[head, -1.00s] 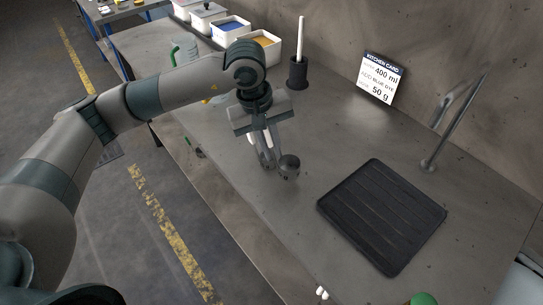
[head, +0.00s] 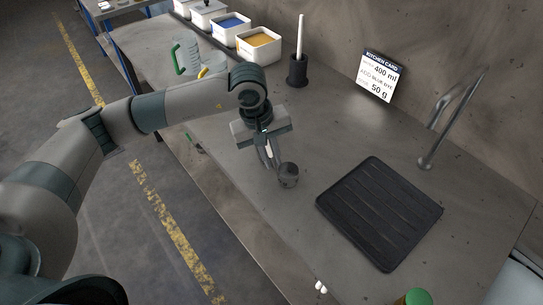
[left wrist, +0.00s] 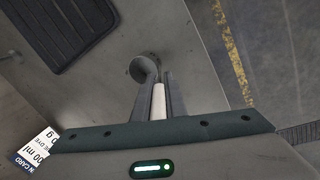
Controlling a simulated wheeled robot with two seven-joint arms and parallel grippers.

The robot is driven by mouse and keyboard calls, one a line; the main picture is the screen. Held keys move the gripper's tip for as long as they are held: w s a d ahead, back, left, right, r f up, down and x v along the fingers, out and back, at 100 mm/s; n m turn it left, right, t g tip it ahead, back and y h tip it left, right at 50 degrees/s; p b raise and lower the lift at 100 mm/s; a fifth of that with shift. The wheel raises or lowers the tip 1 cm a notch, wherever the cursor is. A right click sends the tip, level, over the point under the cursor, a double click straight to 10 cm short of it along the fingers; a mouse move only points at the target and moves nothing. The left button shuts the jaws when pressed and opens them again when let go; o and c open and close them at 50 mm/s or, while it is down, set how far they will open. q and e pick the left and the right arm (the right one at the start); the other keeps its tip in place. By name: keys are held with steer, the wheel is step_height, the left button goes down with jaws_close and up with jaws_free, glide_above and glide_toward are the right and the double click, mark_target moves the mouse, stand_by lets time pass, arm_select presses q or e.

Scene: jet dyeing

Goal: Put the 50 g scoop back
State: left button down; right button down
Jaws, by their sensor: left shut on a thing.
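My left gripper (head: 271,162) is shut on a scoop's white handle, which shows between the two fingers in the left wrist view (left wrist: 159,102). The scoop's round dark grey cup (head: 288,175) sticks out beyond the fingertips and also shows in the left wrist view (left wrist: 144,68). The scoop is over the worktop, left of the black ribbed mat. I cannot tell whether the cup touches the worktop. Its size mark cannot be read. My right gripper is not in view.
The black mat (head: 380,213) lies at the right, by a metal tap (head: 447,120). A black holder (head: 297,72) with a white stick, a kitchen card (head: 380,77) and white bins, one with yellow powder (head: 259,46), stand behind. A clear jug (head: 187,55) is far left.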

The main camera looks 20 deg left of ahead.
arm_select(q)
steer(key=shift+f, duration=0.1)
steer(key=c, duration=1.8)
jaws_free()
steer(key=shift+r, duration=0.45)
steer(key=r+b, duration=0.1)
steer(key=r, duration=0.2)
steer(key=a+r+b, duration=0.1)
steer(key=r+b, duration=0.1)
steer(key=r, duration=0.1)
steer(key=s+r+b, duration=0.1)
steer(key=r, duration=0.3)
steer(key=shift+s+a, duration=0.1)
steer(key=shift+a, duration=0.3)
steer(key=shift+s+a+r+b, duration=0.1)
steer(key=shift+r+b, duration=0.25)
steer(key=shift+r, duration=0.3)
